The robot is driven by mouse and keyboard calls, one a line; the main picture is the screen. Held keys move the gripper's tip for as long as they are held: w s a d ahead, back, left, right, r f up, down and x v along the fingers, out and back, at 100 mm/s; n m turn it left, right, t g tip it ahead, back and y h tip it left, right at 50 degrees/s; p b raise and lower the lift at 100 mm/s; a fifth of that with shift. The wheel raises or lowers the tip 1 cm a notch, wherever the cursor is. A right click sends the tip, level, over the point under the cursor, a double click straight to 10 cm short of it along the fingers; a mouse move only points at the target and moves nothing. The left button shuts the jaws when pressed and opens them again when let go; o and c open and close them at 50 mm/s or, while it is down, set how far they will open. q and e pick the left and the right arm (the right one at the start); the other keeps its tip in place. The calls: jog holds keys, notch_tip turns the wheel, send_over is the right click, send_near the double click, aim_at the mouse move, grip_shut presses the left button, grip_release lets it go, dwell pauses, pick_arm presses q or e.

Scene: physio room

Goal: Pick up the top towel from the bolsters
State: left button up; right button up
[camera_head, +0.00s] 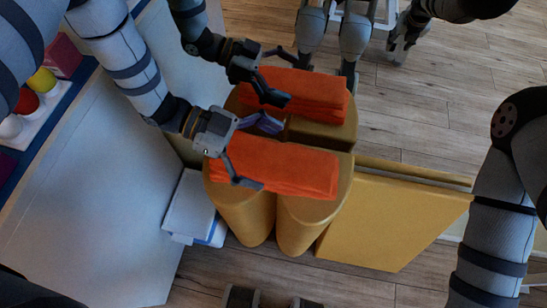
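An orange-red folded towel stack (305,172) lies flat across the tops of two upright yellow bolsters (296,228). Layered edges show along its near side, but I cannot tell the top towel clearly from what is beneath. My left gripper (268,157) is open at the stack's left end, one finger along the far side and one over the near side. I cannot tell whether the fingers touch it. My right arm (492,225) hangs at the right; its gripper is out of view directly.
Behind the bolsters, what looks like a mirror repeats the towels (310,92), bolsters and my arms. A yellow panel (395,222) stands right of the bolsters. A pale surface (90,200) and white boxes (190,208) are at left. Wooden floor is clear at lower right.

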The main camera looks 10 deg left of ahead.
pick_arm(q)
jog(key=c, duration=1.3)
